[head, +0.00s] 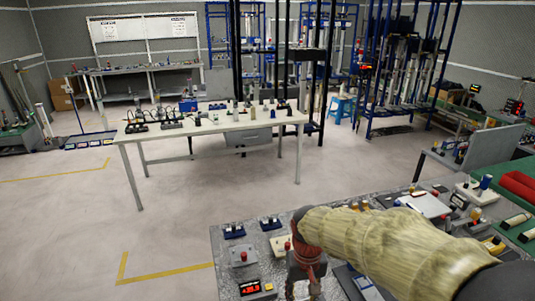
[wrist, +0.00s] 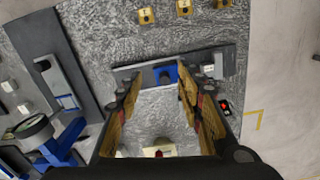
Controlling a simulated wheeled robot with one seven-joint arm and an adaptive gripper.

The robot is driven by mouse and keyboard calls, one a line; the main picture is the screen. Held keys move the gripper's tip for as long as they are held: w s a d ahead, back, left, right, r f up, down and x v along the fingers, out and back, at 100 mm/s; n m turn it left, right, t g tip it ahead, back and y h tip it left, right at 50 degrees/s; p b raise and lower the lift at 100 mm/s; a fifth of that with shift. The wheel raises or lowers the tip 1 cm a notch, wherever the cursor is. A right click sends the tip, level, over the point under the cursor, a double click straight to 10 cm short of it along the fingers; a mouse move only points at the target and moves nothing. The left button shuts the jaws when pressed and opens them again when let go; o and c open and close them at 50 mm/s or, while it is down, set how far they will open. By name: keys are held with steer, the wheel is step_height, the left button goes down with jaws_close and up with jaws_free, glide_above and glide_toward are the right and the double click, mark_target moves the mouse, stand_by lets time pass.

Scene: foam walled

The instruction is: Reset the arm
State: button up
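My arm, in a tan cover with a red wrist, reaches in from the lower right of the head view. My gripper (head: 303,284) points down over the grey speckled bench (head: 225,262). In the wrist view my gripper (wrist: 163,88) has its two fingers spread wide apart, with bare bench top showing between them. A dark bar with a blue block (wrist: 165,74) lies beyond the fingertips. A pale piece with a red part (wrist: 158,151) shows low between the fingers, partly hidden by my gripper. I see nothing held.
A red-digit display (head: 252,287), a red-button box (head: 243,257) and blue-based devices (head: 270,223) stand on the bench close to my gripper. A gauge (wrist: 35,130) is at the left of the wrist view. A white table (head: 215,127) stands farther off, with open floor between.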

steer(key=s+d+r+m+t, duration=0.1)
steer(key=s+d+r+t, duration=0.4)
steer(key=s+d+r, duration=0.4)
steer(key=shift+s+d+r+t, duration=0.2)
steer(key=shift+s+r+t, duration=0.2)
steer(key=shift+s+r, duration=2.95)
